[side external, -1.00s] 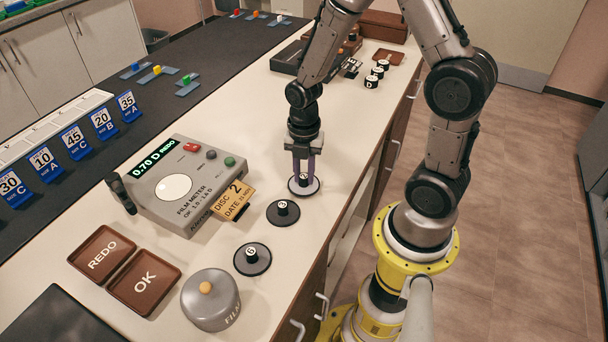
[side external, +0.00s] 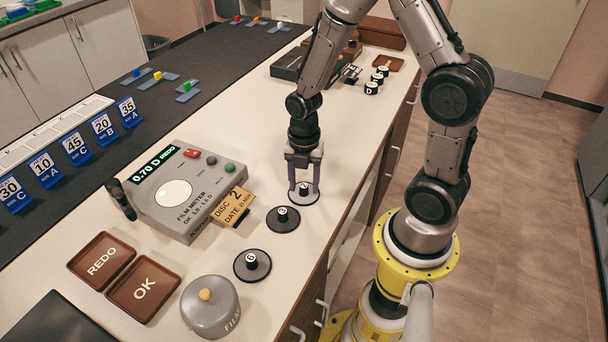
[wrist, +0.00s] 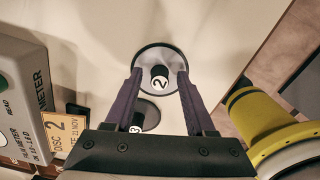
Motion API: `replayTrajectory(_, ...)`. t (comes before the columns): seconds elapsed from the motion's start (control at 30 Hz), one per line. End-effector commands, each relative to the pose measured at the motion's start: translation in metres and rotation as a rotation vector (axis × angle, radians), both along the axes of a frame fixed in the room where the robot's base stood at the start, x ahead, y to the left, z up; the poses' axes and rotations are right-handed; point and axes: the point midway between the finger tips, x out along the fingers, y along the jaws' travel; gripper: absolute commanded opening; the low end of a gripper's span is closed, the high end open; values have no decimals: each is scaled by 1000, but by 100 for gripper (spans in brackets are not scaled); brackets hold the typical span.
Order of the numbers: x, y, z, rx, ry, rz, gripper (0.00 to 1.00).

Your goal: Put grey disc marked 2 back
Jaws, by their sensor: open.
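The grey disc marked 2 (side external: 302,199) lies flat on the pale counter, at the far end of a short row of discs. Its black knob with a white top stands upright, and the 2 reads clearly in the wrist view (wrist: 161,83). The disc there looks pale with a dark rim. My gripper (side external: 304,188) is low over this disc, pointing down, with its purple fingers apart on either side of the knob. In the wrist view gaps show between the knob and both fingers (wrist: 160,76).
Two darker discs, the middle one (side external: 283,226) and one marked 6 (side external: 252,272), lie nearer the camera. The film meter (side external: 178,190) with a yellow disc 2 card (side external: 232,206) is at left. REDO (side external: 101,262) and OK (side external: 144,291) trays and a grey lidded pot (side external: 209,312) stand in front.

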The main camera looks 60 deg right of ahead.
Motion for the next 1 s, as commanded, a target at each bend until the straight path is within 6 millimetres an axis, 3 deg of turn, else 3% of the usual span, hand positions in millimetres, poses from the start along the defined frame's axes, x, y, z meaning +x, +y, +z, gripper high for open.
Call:
replayTrajectory(0.17, 2, 0, 20, -1, -8, 0, 55)
replayTrajectory(0.6, 1, 0, 104, -1, -7, 0, 55)
replayTrajectory(0.8, 0, 0, 121, -1, -4, -4, 55)
replayTrajectory(1.0, -9, 9, 145, -5, -61, -195, 55)
